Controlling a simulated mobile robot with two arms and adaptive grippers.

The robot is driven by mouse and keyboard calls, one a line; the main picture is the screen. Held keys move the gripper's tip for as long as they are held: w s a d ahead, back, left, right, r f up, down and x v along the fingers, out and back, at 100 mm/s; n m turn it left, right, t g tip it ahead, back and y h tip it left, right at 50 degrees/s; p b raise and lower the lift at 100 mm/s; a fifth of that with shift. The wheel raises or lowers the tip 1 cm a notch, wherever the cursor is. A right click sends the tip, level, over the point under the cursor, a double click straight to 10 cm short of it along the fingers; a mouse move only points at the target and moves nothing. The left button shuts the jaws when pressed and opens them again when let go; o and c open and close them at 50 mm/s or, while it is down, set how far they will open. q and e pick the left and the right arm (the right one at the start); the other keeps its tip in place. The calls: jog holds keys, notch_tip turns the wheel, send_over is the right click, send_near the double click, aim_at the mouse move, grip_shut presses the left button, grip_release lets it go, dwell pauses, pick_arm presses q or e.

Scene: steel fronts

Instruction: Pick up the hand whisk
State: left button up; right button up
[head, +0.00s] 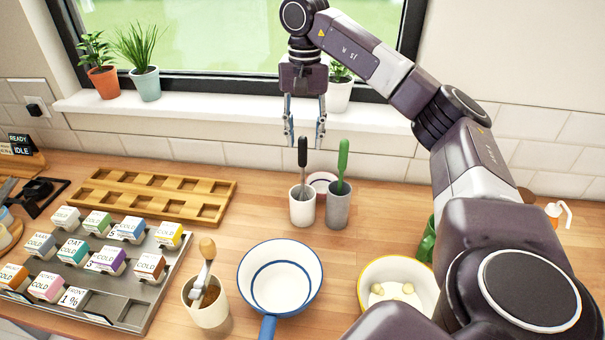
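A utensil with a black handle (302,153) stands upright in a white cup (302,209). A utensil with a green handle (343,158) leans slightly in a grey cup (338,210) just to the right. Their lower ends are hidden in the cups, so I cannot tell for sure which is the hand whisk. My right gripper (305,137) points down with its fingers apart, one on each side of the top of the black handle in the picture. I cannot tell whether they touch it. My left gripper is not in view.
A red-rimmed dish (322,182) sits behind the cups. A blue-rimmed pan (279,252), a beige cup with a wooden-knobbed tool (210,310) and a yellow-rimmed bowl (372,272) stand in front. A wooden rack (120,186) and a metal tray of cartons (150,296) lie left.

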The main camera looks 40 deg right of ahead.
aim_at(303, 155)
jog(key=shift+f+p, duration=0.45)
jog(key=shift+f, duration=0.3)
notch_tip(303, 155, down, 3)
jog(key=shift+a+f+p, duration=0.15)
jog(key=shift+p, duration=0.55)
jog(key=shift+w+f, duration=0.1)
jog(key=shift+f, duration=0.3)
jog(key=shift+c, duration=0.3)
grip_shut()
